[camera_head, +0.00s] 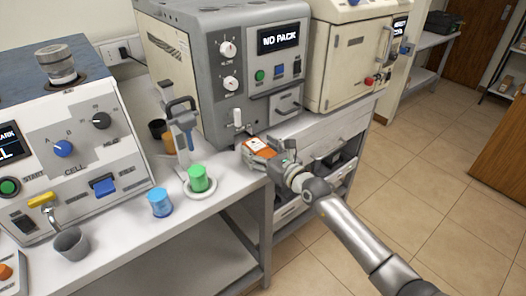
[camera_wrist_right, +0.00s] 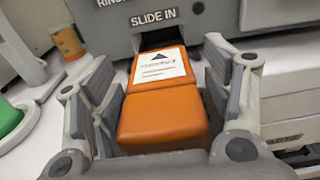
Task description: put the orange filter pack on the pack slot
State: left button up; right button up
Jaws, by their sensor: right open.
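The orange filter pack (camera_head: 257,144) has a white label with a dark triangle and lies on the counter in front of the grey machine. In the right wrist view the pack (camera_wrist_right: 163,118) is lined up with the dark pack slot (camera_wrist_right: 161,38) under the words "SLIDE IN". Its far end is at or just inside the opening; I cannot tell how deep. My right gripper (camera_head: 262,150) is open, with one finger on each side of the pack. The fingers (camera_wrist_right: 158,75) stand a little apart from its sides. My left gripper is not in view.
The grey machine (camera_head: 203,62) shows "NO PACK" on its display (camera_head: 279,38). A green cup (camera_head: 198,178) on a white round base, a blue cup (camera_head: 160,203) and a dispenser stand (camera_head: 182,125) are to the left. Open floor (camera_head: 440,150) lies to the right.

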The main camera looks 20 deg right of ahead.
jog(key=shift+r, duration=0.25)
jog(key=v, duration=1.2)
jog(key=shift+f, duration=0.1)
jog(key=s+d+f+m+g+h, duration=0.2)
jog(key=s+f+m, duration=0.45)
jog(key=f, duration=0.65)
jog(key=s+d+f+m+g+h, duration=0.1)
jog(key=s+f+m+g+h, duration=0.15)
jog(key=f+m, duration=0.95)
jog(key=s+d+f+m+g+h, duration=0.15)
jog(key=s+f+m, duration=0.4)
jog(key=f, duration=0.95)
jog(key=s+a+f+m+g, duration=0.1)
jog(key=s+f+m+g, duration=0.2)
jog(key=s+f, duration=0.3)
jog(key=s+a+f+m+g, duration=0.2)
jog(key=s+f+m, duration=0.4)
jog(key=s, duration=1.1)
jog(key=s+a+f+m+g, duration=0.2)
jog(key=s+f+m+g, duration=0.2)
jog(key=s+f, duration=0.3)
jog(key=s, duration=0.4)
jog(key=shift+s+m, duration=0.3)
jog(key=shift+s, duration=0.1)
